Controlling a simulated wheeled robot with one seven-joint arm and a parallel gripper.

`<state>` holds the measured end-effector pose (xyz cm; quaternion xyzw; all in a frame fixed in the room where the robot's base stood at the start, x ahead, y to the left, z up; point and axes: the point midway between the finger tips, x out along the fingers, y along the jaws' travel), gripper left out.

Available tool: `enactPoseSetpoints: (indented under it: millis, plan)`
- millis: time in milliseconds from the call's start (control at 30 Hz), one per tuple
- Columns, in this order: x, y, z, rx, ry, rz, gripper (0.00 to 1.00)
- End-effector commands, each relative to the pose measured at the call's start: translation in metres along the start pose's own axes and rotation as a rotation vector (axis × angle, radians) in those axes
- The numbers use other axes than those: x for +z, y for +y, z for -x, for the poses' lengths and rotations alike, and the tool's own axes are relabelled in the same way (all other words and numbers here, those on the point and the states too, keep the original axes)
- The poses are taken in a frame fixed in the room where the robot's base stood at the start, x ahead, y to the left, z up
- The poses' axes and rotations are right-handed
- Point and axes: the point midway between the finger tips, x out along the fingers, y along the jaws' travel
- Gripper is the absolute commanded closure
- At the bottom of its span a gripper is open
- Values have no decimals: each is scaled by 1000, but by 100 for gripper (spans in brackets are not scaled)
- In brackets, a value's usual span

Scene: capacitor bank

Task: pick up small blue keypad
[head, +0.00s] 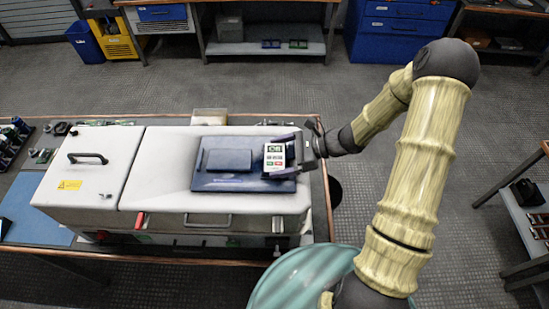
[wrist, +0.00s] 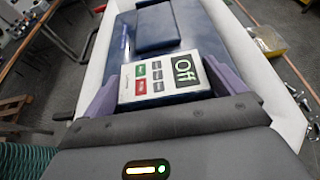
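The small keypad (head: 274,156) has a white face with an "Off" display, green, red and grey buttons and dark blue sides. It is at the right end of a dark blue panel on a white cabinet. In the wrist view the keypad (wrist: 160,78) fills the space between the two purple fingers of my gripper (wrist: 162,88), which appear to touch both its sides. In the head view my gripper (head: 283,157) reaches it from the right. I cannot tell whether the keypad touches the panel.
The dark blue panel (head: 210,183) has a raised blue block (head: 228,160) left of the keypad. The white cabinet (head: 165,170) has a handled lid on its left (head: 100,160). A teal ribbed drum (head: 300,280) stands in front. Grey floor lies open behind the bench.

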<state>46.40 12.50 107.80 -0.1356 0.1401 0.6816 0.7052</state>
Motion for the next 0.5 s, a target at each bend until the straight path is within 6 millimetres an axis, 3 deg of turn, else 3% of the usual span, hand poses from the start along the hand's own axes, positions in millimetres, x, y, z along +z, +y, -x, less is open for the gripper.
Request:
enactPoseSetpoints:
  millis: [333, 500]
  plan:
    - [2, 0, 1, -1, 0, 1, 29]
    - [13, -1, 6, -2, 0, 4, 29]
